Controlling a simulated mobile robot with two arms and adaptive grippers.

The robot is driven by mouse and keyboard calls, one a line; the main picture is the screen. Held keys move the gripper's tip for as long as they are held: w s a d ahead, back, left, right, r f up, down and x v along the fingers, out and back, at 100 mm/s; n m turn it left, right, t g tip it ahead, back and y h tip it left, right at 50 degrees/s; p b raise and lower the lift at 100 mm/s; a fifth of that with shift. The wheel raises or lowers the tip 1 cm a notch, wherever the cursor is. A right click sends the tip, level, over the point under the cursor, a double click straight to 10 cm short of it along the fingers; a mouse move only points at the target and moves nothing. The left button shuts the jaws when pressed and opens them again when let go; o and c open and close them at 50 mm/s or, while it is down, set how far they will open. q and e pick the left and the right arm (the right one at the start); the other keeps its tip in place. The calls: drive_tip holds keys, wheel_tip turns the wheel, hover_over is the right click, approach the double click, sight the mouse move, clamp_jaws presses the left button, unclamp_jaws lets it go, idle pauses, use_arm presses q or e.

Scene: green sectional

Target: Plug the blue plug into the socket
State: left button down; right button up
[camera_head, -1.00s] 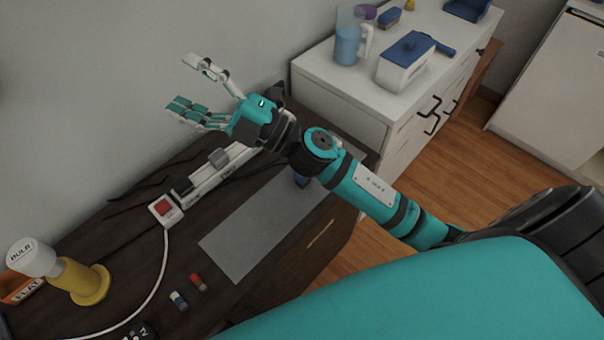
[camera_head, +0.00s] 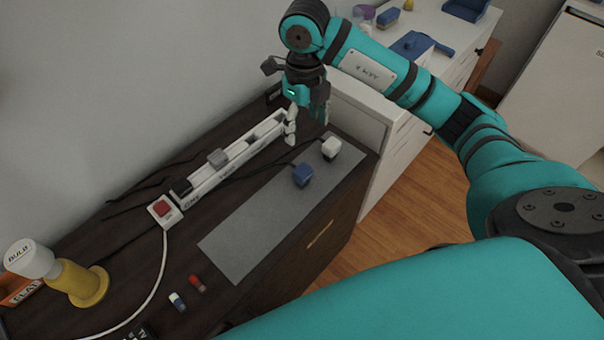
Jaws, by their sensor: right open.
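The blue plug (camera_head: 302,175) rests on the grey mat (camera_head: 262,222) on the dark wooden table, with a dark cord trailing from it. The socket is a long white power strip (camera_head: 203,188) with a red switch at its near end. A black plug (camera_head: 181,187) and a grey plug (camera_head: 217,158) sit on the strip. My right gripper (camera_head: 304,132) is open, pointing down near the far end of the strip, above and behind the blue plug and not touching it. It hides part of the strip's far end. My left gripper is not in view.
A white plug (camera_head: 330,146) lies on the mat beyond the blue one. A white cabinet (camera_head: 362,115) adjoins the table's far end.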

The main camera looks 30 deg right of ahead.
drive_tip(key=p, duration=0.2)
approach(302, 169)
drive_tip(key=f, duration=0.5)
drive_tip(key=shift+s+d+f, duration=0.1)
drive_tip(key=shift+d+f, duration=0.05)
drive_tip(key=shift+d, duration=0.05)
drive_tip(key=f+p, duration=0.1)
drive_tip(key=f, duration=0.3)
drive_tip(key=shift+a+f, duration=0.2)
drive_tip(key=shift+f, duration=0.4)
drive_tip(key=c, duration=1.3)
drive_tip(key=shift+o, duration=0.2)
drive_tip(key=shift+r, duration=0.1)
